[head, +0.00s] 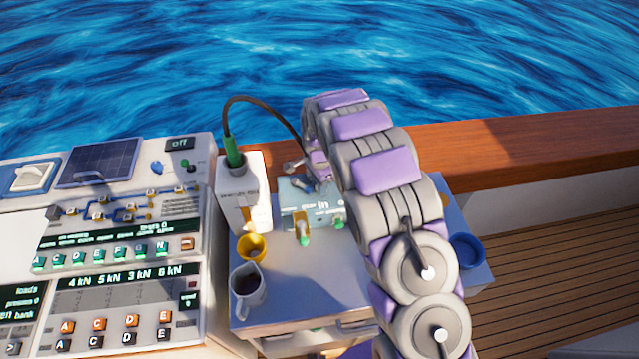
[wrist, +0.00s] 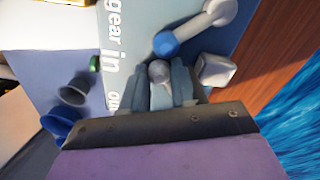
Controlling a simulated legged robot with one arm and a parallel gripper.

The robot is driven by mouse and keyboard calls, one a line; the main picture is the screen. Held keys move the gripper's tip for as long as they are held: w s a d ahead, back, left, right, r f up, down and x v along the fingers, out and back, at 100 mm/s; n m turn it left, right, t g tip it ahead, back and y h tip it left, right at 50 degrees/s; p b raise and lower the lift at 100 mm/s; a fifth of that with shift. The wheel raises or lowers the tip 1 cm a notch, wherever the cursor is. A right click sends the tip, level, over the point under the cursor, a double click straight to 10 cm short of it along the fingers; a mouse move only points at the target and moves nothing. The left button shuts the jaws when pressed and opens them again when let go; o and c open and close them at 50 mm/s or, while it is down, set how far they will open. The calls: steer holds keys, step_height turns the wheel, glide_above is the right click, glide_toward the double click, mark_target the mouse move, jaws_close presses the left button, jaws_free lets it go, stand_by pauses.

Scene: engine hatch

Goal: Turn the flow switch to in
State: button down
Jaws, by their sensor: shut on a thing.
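A light blue box (head: 300,209) stands on the small table, with white lettering that is small in the head view. In the wrist view, the box face (wrist: 133,22) reads "gear" and "in", with a partly hidden word that looks like "out". My gripper (wrist: 160,85) is at this box, its fingers shut on a grey round-ended knob (wrist: 159,71) beside the lettering. Most of the knob is hidden between the fingers. I cannot tell its exact setting. My arm partly covers the box and gripper (head: 322,176) in the head view.
A grey lever with a blue ball end (wrist: 166,43) is close to my fingers. A white container (head: 240,190) with a green nozzle and black hose stands left of the box. A yellow cup (head: 251,248), white jug (head: 247,291) and blue cup (head: 467,251) stand nearby. A control panel (head: 110,245) fills the left.

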steer(key=shift+w, duration=0.1)
steer(key=c, duration=0.9)
jaws_free()
steer(key=shift+a, duration=0.1)
steer(key=shift+r, duration=0.1)
step_height(320, 180, up, 17)
steer(key=shift+r+p, duration=0.1)
steer(key=shift+p, duration=0.85)
